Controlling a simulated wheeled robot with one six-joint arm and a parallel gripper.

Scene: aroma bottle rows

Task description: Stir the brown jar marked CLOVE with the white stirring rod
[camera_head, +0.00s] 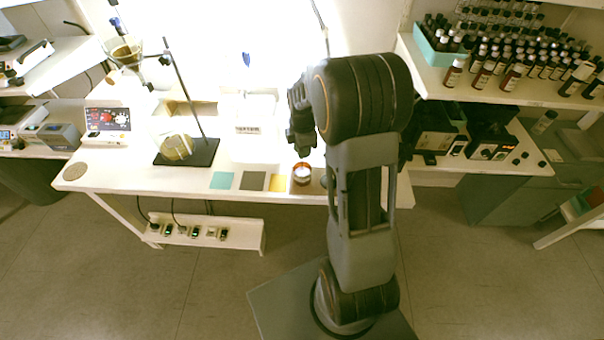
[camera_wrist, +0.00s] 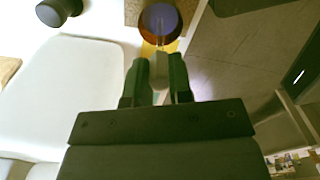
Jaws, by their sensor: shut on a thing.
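A brown jar (camera_head: 302,176) with a pale top stands on a brown square near the table's front edge. In the wrist view its round brown rim (camera_wrist: 143,31) surrounds a bluish-purple inside. No label can be read. My gripper (camera_wrist: 159,68) is shut on the pale handle of the white stirring rod (camera_wrist: 159,72). The rod's thin part points toward the jar and overlaps its opening in the wrist view; how deep the tip reaches cannot be told. In the head view my gripper (camera_head: 301,143) is above and just behind the jar, and the rod is not clear.
Teal (camera_head: 221,180), dark grey (camera_head: 252,181) and yellow (camera_head: 278,184) squares lie left of the jar. A stand with a black base (camera_head: 203,153) and a white device (camera_head: 108,121) are farther left. Several bottles (camera_head: 483,75) fill the right shelf.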

